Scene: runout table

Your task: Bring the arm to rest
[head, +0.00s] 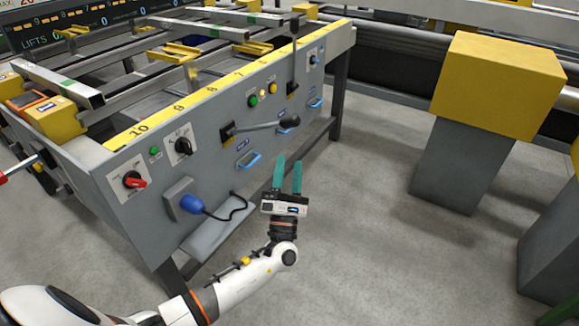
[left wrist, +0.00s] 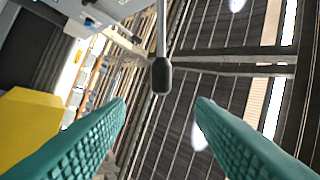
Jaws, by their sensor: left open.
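My left arm comes in from the lower left in the head view. Its gripper (head: 287,176) has two teal fingers, parted and pointing up the picture, with nothing between them. It is in front of the grey control panel of the runout table (head: 215,150), apart from it as far as I can tell. In the left wrist view the open fingers (left wrist: 160,115) frame a lever with a black knob (left wrist: 162,75), which lies beyond the fingertips. The lever's dark knob (head: 289,121) also shows in the head view, above the gripper. My right gripper is not in view.
The panel carries a red switch (head: 133,180), a blue plug (head: 190,204) with a black cable, and blue handles (head: 248,162). A yellow-topped grey block (head: 497,75) stands at the right. Bare grey floor (head: 365,235) lies right of the gripper.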

